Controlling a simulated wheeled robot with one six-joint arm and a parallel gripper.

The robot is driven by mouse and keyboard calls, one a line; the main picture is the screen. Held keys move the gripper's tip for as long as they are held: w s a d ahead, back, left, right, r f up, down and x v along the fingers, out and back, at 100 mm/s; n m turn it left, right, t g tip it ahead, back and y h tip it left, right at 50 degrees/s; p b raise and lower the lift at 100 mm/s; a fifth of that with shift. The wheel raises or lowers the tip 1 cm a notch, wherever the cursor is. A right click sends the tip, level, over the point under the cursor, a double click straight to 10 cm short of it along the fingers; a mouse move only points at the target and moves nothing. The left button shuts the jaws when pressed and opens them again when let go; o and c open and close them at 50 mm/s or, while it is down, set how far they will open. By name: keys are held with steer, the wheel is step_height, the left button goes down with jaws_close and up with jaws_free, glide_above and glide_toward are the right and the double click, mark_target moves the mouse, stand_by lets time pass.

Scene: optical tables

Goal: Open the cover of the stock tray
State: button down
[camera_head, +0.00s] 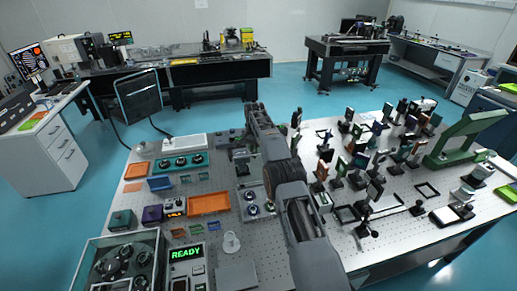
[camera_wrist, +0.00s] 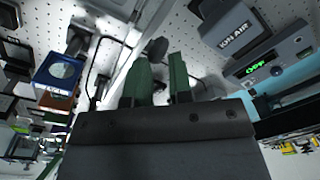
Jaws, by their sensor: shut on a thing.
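A grey tray (camera_head: 243,197) with round parts in it lies on the perforated table top, just left of my arm; I take it for the stock tray. My arm hides its right side. In the wrist view, my gripper (camera_wrist: 161,60) has two green fingers, with a small dark piece (camera_wrist: 157,46) at their tips. The fingers are shut on this piece, which may be the cover's handle. A long pale edge (camera_wrist: 128,62) runs diagonally beside the left finger; I cannot tell if it is the cover. In the head view my arm hides the fingertips.
An orange tray (camera_head: 208,203) lies left of the grey tray. A READY display box (camera_head: 187,255) and a clear-walled box (camera_head: 163,262) stand nearer. Several upright optics (camera_head: 358,163) crowd the right side. An ION AIR unit (camera_wrist: 235,30) is near my gripper.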

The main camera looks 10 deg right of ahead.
mark_target(253, 154)
steer(key=f, duration=0.3)
steer(key=shift+s+a+g, duration=0.3)
steer(key=shift+s+a, duration=0.05)
steer(key=shift+a, duration=0.05)
steer(key=c, duration=0.9)
jaws_free()
steer(key=shift+w+a+f, duration=0.1)
steer(key=shift+w+a, duration=0.1)
steer(key=shift+a, duration=0.05)
steer(key=shift+o, duration=0.2)
steer(key=shift+d, duration=0.2)
steer(key=shift+r, duration=0.35)
step_height(253, 154, up, 14)
steer(key=shift+r, duration=0.2)
